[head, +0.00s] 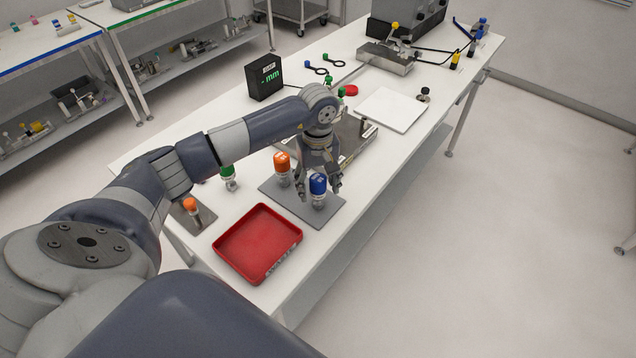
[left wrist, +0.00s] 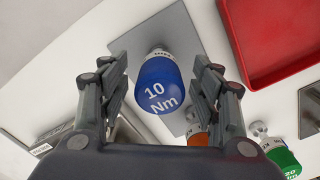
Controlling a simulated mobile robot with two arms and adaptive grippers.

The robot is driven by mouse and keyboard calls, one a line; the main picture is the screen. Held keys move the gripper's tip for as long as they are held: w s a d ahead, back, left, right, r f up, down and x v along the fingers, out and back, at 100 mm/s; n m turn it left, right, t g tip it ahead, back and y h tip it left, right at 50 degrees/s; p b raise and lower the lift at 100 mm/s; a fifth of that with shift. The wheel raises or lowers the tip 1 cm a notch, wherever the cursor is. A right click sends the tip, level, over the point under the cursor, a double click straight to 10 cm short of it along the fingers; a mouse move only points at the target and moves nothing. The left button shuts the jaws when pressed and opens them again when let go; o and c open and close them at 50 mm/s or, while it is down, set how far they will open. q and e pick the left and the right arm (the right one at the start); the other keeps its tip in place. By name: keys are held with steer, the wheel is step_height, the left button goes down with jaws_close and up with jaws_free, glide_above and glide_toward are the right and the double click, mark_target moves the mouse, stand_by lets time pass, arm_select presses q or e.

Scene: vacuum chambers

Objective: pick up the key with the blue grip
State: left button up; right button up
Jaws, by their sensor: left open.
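The key with the blue grip (head: 318,186) stands on a grey mat (head: 330,215) on the white table, beside an orange-gripped key (head: 282,166). The orange grip (left wrist: 197,137) is partly hidden there by a finger. My right gripper is not in view.
A red tray (head: 258,243) lies in front of the mat. A green-gripped key (head: 228,174) and a smaller orange-topped item (head: 190,205) stand to the left.

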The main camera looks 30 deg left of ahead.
mark_target(319, 181)
arm_select(q)
steer(key=c, duration=1.2)
steer(key=shift+r, duration=0.1)
steer(key=shift+r, duration=0.1)
steer(key=shift+w+r+b, duration=0.1)
steer(key=shift+r+b, duration=0.5)
steer(key=shift+b, duration=0.1)
steer(key=shift+s+d+r+b, duration=0.25)
steer(key=shift+r+b, duration=0.1)
steer(key=shift+r, duration=0.1)
steer(key=shift+s+d+r+b, duration=0.15)
steer(key=shift+s+r+b, duration=0.05)
steer(key=shift+r+b, duration=0.2)
steer(key=shift+s+d+r+b, duration=0.3)
steer(key=shift+s+d+b, duration=0.45)
steer(key=shift+s+d, duration=1.05)
steer(key=shift+s+d+r+b, duration=0.3)
steer(key=shift+s+d+b, duration=0.5)
steer(key=shift+s+d, duration=0.95)
steer(key=shift+s+d+r+b, duration=0.3)
steer(key=shift+s+d+b, duration=0.45)
steer(key=shift+s+d, duration=1)
steer(key=shift+s+a, duration=0.4)
